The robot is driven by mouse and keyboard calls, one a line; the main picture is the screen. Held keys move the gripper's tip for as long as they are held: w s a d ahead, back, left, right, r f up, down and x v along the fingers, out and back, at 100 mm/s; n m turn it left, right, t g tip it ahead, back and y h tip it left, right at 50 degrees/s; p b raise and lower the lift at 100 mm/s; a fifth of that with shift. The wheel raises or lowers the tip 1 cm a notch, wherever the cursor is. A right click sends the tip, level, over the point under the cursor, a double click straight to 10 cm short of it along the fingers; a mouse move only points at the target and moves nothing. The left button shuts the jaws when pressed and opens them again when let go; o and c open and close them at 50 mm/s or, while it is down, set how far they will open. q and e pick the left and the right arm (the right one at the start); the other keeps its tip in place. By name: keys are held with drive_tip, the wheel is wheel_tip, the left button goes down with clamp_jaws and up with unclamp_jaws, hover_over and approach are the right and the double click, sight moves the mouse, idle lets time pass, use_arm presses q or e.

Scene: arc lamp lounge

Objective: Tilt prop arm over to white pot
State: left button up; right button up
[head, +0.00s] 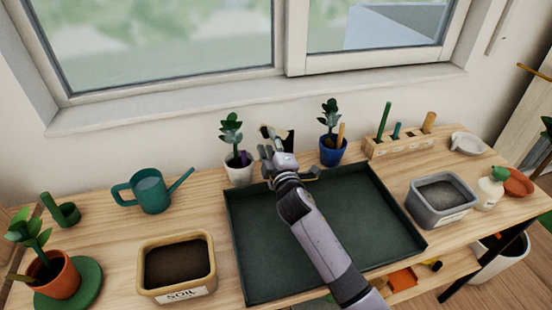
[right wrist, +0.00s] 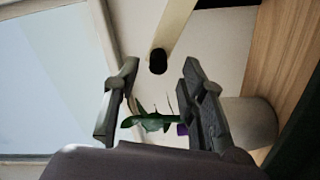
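The white pot (head: 239,173) stands at the tray's back left corner, holding a leafy green plant (head: 231,131) and a purple tag. In the right wrist view the pot (right wrist: 250,122) is right of the fingers, and the leaves (right wrist: 150,121) show beyond the gap between them. A cream bar with a black end (right wrist: 158,61), possibly the prop arm, comes down from the top of that view, beyond the fingertips and apart from them. My right gripper (head: 268,153) is open and empty, just right of the white pot. My left gripper is out of view.
A dark green tray (head: 375,222) lies under my right arm. A blue pot (head: 333,155) stands behind it. A soil box (head: 146,290) and teal watering can (head: 152,191) are left; a grey tub (head: 415,209) and wooden tool rack (head: 405,146) are right. The window is behind.

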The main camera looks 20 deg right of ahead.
drive_tip(key=s, duration=0.8)
